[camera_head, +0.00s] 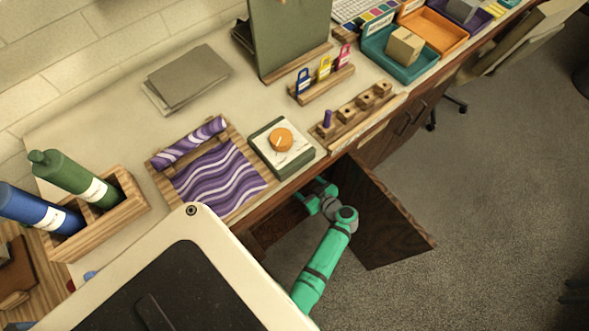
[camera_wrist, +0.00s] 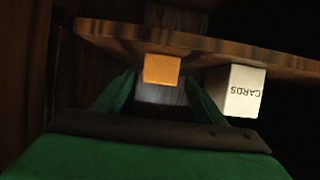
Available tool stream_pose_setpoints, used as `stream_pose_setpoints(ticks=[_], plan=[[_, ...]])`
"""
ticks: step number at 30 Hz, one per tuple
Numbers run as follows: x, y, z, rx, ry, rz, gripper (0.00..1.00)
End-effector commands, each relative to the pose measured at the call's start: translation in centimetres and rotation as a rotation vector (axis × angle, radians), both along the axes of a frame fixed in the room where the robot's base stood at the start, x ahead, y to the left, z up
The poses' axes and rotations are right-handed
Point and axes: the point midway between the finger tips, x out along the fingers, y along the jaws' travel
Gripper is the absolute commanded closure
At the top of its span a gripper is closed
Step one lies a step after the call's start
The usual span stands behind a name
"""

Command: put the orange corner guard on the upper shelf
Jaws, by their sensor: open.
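The orange corner guard (camera_wrist: 162,69) shows in the wrist view as a small orange block against a wooden shelf board (camera_wrist: 200,45). The lettering in this view is upside down, so the guard appears to stand on that board. I cannot tell whether this is the upper shelf. My gripper (camera_wrist: 160,77) is open, with its green fingertips on either side of the guard in the picture. No contact shows, and how deep the guard lies between the fingers is unclear.
A white box marked CARDS (camera_wrist: 241,91) stands on the same board, close to the right of the guard. In the head view the cabinet door (camera_head: 385,220) hangs open beside my arm. The desk edge lies over the opening. The cabinet interior is dark.

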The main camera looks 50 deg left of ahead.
Motion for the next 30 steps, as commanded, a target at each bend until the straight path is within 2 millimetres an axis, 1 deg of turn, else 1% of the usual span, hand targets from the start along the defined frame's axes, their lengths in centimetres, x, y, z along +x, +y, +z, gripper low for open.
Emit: stream_pose_setpoints(ticks=[1,3,6,9,14,21,23,26,29,30], plan=[[-0.1,-1.1,0.4,0.0,-0.001,-0.004,0.35],[-0.2,-2.3,0.9,0.0,0.0,-0.003,0.35],[-0.3,-3.9,1.6,-0.001,-0.001,-0.003,0.35],[-0.4,-5.1,2.1,-0.001,-0.001,-0.002,0.35],[-0.5,-6.2,2.6,0.0,0.0,-0.001,0.35],[-0.6,-6.4,2.6,-0.001,0.001,0.0,0.35],[-0.8,-6.6,2.4,-0.009,0.007,-0.011,0.35],[-1.7,-7.6,1.1,-0.051,0.04,-0.069,0.35],[-3.3,-9.7,-0.9,-0.126,0.095,-0.186,0.35],[-4.1,-10.9,-1.7,-0.162,0.117,-0.247,0.35]])
